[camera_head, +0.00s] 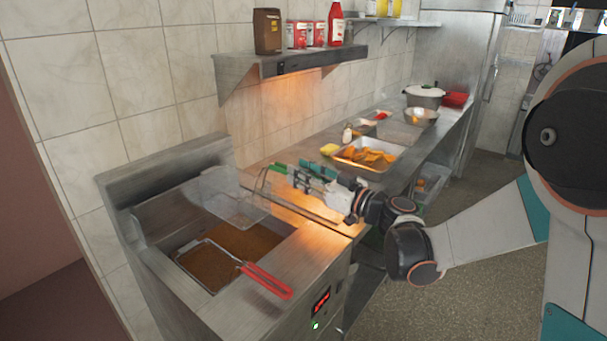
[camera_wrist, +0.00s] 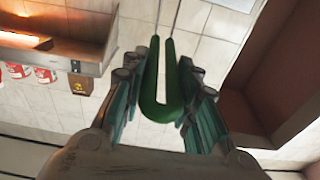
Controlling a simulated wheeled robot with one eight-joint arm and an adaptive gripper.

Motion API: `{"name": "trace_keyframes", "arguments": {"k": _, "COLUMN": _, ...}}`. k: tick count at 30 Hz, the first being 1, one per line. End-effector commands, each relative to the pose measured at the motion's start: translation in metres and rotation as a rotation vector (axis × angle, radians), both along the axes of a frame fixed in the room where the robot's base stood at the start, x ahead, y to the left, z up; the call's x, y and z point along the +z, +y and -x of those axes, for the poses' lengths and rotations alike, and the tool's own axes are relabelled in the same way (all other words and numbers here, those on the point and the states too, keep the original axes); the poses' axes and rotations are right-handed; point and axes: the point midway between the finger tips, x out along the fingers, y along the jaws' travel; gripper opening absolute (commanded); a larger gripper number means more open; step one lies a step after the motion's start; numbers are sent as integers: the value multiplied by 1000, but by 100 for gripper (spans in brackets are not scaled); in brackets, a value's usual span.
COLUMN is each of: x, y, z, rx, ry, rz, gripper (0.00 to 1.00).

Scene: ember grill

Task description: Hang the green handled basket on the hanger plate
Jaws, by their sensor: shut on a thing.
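The green handled basket (camera_head: 222,200) is a wire mesh basket held tilted above the fryer's back half. My gripper (camera_head: 300,176) is shut on its green handle, to the right of the mesh. In the wrist view the green U-shaped handle (camera_wrist: 158,108) lies between my two fingers (camera_wrist: 168,92), with two thin wires running up out of the picture. The upright metal back panel (camera_head: 165,152) of the fryer, which looks like the hanger plate, stands behind and left of the basket. The basket looks apart from it, but whether they touch is hard to tell.
A red-handled basket (camera_head: 267,281) sits in the brown oil (camera_head: 245,240) below. A wall shelf (camera_head: 290,62) with bottles and red cans hangs above. A counter with a food tray (camera_head: 366,156), a pot (camera_head: 424,96) and a bowl (camera_head: 421,116) extends to the back right.

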Motion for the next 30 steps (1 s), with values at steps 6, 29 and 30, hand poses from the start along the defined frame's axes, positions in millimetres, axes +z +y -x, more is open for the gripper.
{"name": "trace_keyframes", "arguments": {"k": 6, "x": -4, "y": 0, "z": 0, "rx": 0, "ry": 0, "rz": -1, "gripper": 35}}
{"name": "trace_keyframes", "arguments": {"k": 29, "x": -8, "y": -40, "z": 29, "rx": -5, "ry": 0, "rz": 0, "gripper": 51}}
{"name": "trace_keyframes", "arguments": {"k": 30, "x": -9, "y": -46, "z": 34, "rx": -4, "ry": 0, "rz": 0, "gripper": 51}}
